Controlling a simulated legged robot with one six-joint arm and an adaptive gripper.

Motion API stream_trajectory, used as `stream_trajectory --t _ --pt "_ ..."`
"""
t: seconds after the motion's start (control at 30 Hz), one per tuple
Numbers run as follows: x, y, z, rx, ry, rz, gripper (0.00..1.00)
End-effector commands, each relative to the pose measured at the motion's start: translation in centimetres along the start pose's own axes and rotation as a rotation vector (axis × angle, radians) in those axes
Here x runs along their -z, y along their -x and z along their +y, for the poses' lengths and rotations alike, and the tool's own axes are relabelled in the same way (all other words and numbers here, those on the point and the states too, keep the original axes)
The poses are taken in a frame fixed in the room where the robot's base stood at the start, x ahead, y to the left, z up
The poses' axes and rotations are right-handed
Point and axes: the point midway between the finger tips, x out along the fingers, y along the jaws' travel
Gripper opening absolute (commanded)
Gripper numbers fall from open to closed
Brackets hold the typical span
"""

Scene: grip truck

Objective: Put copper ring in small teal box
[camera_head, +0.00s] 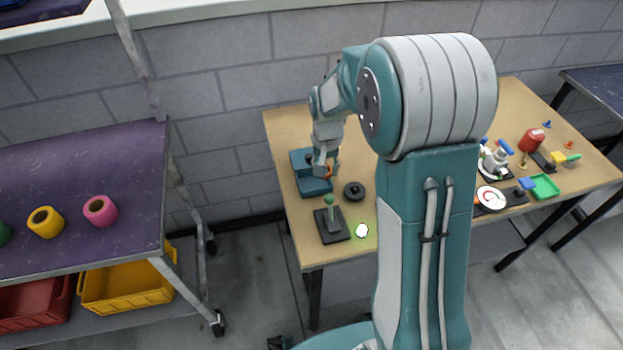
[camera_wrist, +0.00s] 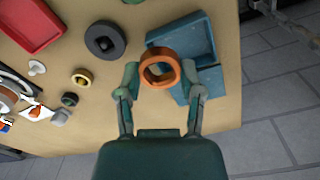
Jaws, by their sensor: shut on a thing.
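My gripper (camera_head: 325,170) is shut on the copper ring (camera_wrist: 160,70) and holds it between its fingertips (camera_wrist: 160,78). In the wrist view the ring overlaps the near part of the teal box (camera_wrist: 207,84). In the head view the copper ring (camera_head: 329,171) shows beside my fingers at the box. The teal box (camera_head: 300,159) stands near the table's left side, and my gripper hides part of it. I cannot tell how high the ring is above the box.
A black ring (camera_head: 354,190) lies close to the box. A black base with a green-topped peg (camera_head: 331,222) stands nearer the front edge. A red tray (camera_wrist: 30,22) and several small parts lie farther off on the wooden table (camera_head: 292,234).

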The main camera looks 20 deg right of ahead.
Motion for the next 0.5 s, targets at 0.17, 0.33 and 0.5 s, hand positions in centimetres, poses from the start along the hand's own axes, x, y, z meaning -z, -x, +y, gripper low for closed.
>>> stream_trajectory --t 0.17,0.33,0.5 --pt "1.7 -3.4 -1.9 0.0 0.0 -0.004 0.02" --pt "2.6 -5.0 -3.2 -0.001 -0.001 0.0 0.02" --pt "3.0 -6.1 -3.9 -0.001 -0.001 0.0 0.02"
